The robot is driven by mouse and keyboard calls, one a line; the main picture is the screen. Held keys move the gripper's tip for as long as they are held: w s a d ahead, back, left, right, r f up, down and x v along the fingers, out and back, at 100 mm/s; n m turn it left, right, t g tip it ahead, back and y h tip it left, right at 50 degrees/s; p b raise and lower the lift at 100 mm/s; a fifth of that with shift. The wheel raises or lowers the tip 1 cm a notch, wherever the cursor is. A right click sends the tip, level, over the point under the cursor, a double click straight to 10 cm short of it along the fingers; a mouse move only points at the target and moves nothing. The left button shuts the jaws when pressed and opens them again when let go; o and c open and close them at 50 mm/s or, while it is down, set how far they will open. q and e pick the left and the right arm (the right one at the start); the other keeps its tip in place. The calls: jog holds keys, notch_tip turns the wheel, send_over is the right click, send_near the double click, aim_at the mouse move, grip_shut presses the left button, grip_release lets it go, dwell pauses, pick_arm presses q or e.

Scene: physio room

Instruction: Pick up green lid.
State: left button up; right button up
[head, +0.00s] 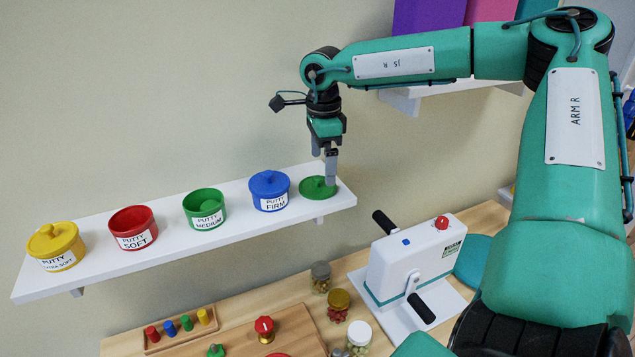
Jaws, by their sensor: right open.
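The green lid (314,189) lies flat on the right end of the white wall shelf (150,257), to the right of the blue putty tub. My right gripper (330,181) points down at the lid, with its fingers over the right part of it and open. The fingers hide part of the lid, and I cannot tell whether they touch it. The green putty tub (206,222) stands without a lid in the middle of the shelf. My left gripper is not in view.
The blue tub (270,203) stands close left of the lid. A lidless red tub (134,241) and a lidded yellow tub (63,261) are further left. Below, a wooden table (335,275) holds a white crank machine (390,267), small jars and a peg board (181,341).

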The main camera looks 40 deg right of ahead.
aim_at(318, 183)
jog(key=f, duration=0.1)
jog(key=f+p, duration=0.2)
jog(key=shift+a+f, duration=0.25)
jog(key=shift+f, duration=0.45)
jog(key=shift+s, duration=0.1)
jog(key=c, duration=0.9)
